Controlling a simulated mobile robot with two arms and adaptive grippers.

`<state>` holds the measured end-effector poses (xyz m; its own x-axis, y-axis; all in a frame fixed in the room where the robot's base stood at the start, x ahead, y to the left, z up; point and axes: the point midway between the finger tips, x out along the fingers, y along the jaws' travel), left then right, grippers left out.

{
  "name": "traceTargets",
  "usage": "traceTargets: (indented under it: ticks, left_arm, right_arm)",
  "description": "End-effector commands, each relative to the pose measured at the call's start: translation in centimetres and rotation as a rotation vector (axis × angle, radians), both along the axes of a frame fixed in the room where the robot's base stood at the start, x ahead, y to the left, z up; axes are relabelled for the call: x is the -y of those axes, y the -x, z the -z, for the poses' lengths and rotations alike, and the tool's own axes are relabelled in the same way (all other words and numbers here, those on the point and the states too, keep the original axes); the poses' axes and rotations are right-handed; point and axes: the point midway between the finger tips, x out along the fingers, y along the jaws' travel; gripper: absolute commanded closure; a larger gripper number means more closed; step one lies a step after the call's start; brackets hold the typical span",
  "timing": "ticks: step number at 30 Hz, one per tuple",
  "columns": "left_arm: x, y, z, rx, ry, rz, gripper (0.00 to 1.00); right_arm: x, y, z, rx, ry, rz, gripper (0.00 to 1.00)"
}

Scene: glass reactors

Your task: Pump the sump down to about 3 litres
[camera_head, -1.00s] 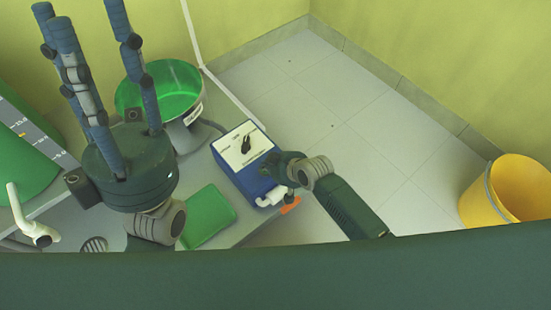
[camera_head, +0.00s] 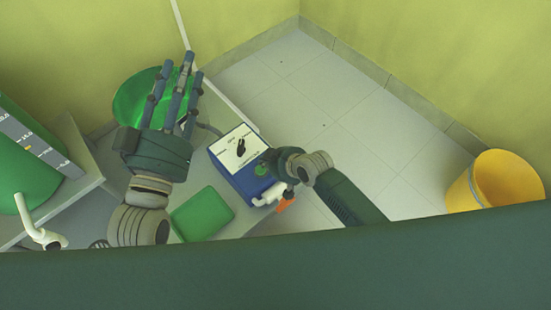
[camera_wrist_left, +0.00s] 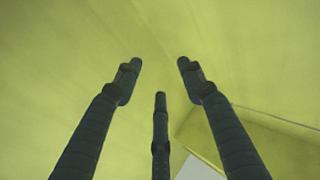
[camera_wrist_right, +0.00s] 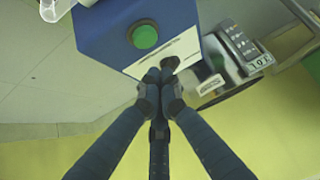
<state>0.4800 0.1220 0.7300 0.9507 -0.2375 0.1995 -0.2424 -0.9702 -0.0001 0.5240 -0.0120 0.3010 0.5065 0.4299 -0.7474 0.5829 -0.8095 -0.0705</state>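A blue control box (camera_head: 232,183) has a white top panel (camera_head: 226,145) with a black pointer knob (camera_head: 240,147); the label text is too small to read. The right wrist view shows a green button (camera_wrist_right: 144,36) on its side. My right gripper (camera_head: 266,160) is at the box's right edge, fingertips together (camera_wrist_right: 160,74) close to the dark knob; contact cannot be told. My left gripper (camera_head: 174,92) is open and empty, fingers pointing up, in front of a green round vessel (camera_head: 128,98). A green tank (camera_head: 22,160) with a graduated scale (camera_head: 35,142) stands at far left; its level is unclear.
A yellow bucket (camera_head: 464,190) stands on the floor at right. A flat green piece (camera_head: 203,214) lies beside the box. White pipework (camera_head: 265,197) with an orange part is at the box's front. The tiled floor (camera_head: 350,110) behind is clear.

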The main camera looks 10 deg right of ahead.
Motion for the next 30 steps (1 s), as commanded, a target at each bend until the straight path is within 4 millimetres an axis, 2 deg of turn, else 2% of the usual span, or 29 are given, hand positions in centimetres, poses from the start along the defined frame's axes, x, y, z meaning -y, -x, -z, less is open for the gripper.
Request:
traceTargets:
  ticks: [8,18,24,30]
  left_arm:
    - [-0.9,0.0,6.6,-0.292,-0.076,-0.018,0.60]
    - [-2.6,3.0,14.2,-0.632,-0.158,-0.039,0.60]
    - [-3.5,5.0,17.0,-0.771,-0.191,-0.049,0.60]
    - [-3.9,5.9,18.1,-0.828,-0.203,-0.052,0.60]
  right_arm:
    - [1.2,1.3,-2.1,0.000,0.001,0.001,1.00]
    - [2.5,2.7,-4.4,0.000,0.001,0.001,1.00]
    - [3.0,3.3,-5.2,0.000,0.001,0.001,1.00]
    - [3.2,3.6,-5.6,0.000,0.000,0.001,1.00]
